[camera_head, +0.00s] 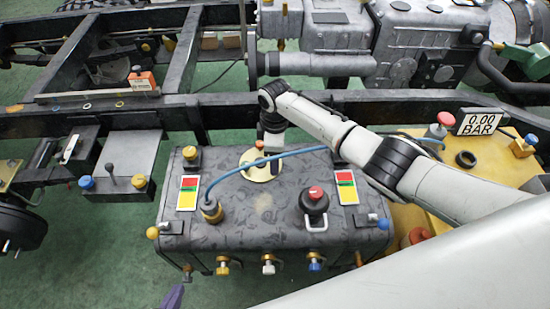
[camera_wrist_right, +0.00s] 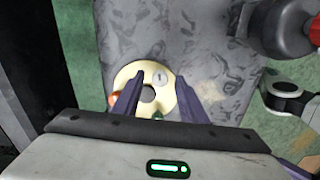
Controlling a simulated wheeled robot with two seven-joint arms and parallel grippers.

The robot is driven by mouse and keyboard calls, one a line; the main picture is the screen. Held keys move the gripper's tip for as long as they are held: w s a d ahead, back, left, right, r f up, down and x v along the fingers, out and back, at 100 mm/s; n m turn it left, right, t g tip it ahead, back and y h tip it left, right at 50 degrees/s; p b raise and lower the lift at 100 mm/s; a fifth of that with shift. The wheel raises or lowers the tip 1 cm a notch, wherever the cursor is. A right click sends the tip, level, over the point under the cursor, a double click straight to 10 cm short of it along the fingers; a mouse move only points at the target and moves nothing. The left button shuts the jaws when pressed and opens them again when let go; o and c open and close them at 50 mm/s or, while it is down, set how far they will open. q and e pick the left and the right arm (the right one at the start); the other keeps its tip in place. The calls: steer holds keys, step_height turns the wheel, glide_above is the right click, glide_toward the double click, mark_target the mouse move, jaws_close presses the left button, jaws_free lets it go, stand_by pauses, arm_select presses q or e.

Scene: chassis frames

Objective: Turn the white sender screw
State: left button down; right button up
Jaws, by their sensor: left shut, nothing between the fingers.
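The cream sender disc (camera_head: 252,170) sits on top of the dark mottled tank (camera_head: 240,215). In the right wrist view the disc (camera_wrist_right: 165,108) has a dark centre hole, and a small whitish slotted screw (camera_wrist_right: 160,77) lies near its far rim. My right gripper (camera_wrist_right: 160,80) is open, its two purple fingers on either side of the screw in the picture; I cannot tell whether they touch it. In the head view my right arm reaches over the disc and hides much of it. My left gripper (camera_head: 173,297) shows only as a purple tip at the bottom edge, shut and empty.
A blue cable (camera_head: 270,157) arches across the tank near my right gripper. A black valve with a red cap (camera_head: 315,197) stands right of the disc. Green floor shows at the lower left.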

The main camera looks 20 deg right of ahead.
step_height(320, 180, up, 10)
steer(key=p, duration=0.1)
stand_by(0.7)
